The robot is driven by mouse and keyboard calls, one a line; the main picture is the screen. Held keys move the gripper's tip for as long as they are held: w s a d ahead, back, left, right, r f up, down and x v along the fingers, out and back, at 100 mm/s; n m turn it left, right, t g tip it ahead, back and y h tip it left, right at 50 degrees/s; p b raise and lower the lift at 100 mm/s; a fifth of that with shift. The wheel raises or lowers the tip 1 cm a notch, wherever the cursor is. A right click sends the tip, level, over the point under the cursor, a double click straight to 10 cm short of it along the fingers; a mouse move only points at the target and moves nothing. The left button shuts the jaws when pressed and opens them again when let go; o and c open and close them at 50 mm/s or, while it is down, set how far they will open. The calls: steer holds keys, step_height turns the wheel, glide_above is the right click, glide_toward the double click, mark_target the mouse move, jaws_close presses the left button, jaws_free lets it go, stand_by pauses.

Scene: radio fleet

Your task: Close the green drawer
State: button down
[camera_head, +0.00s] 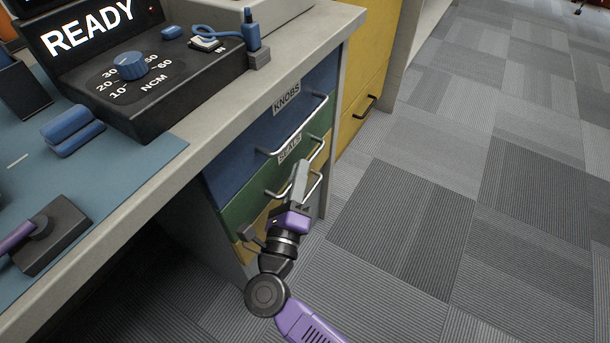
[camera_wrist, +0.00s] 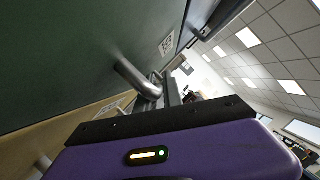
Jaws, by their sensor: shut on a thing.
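The green drawer (camera_head: 243,203) is in the cabinet under the counter, below a blue drawer and above a yellow one. Its front looks about level with the blue front, but I cannot tell if a small gap remains behind it. It fills the left of the wrist view (camera_wrist: 80,55). Its silver bar handle (camera_head: 318,150) also shows in the wrist view (camera_wrist: 134,78), running in between my fingers. My gripper (camera_head: 300,180) is shut on this handle, close to the drawer front. The fingers hide part of the handle.
The blue drawer (camera_head: 240,155) has a protruding handle just above. The counter edge (camera_head: 180,165) overhangs at the left, with a black READY console (camera_head: 150,90) on top. A yellow cabinet (camera_head: 370,60) stands beyond. The carpet floor (camera_head: 400,220) at the right is clear.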

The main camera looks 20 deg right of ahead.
steer(key=shift+w+a, duration=0.15)
steer(key=shift+a, duration=0.15)
steer(key=c, duration=1.8)
jaws_free()
steer(key=shift+o, duration=0.2)
steer(key=shift+a, duration=0.1)
steer(key=p+v, duration=0.1)
steer(key=v, duration=0.6)
steer(key=shift+s+p, duration=0.35)
steer(key=shift+s, duration=0.05)
steer(key=shift+f, duration=0.15)
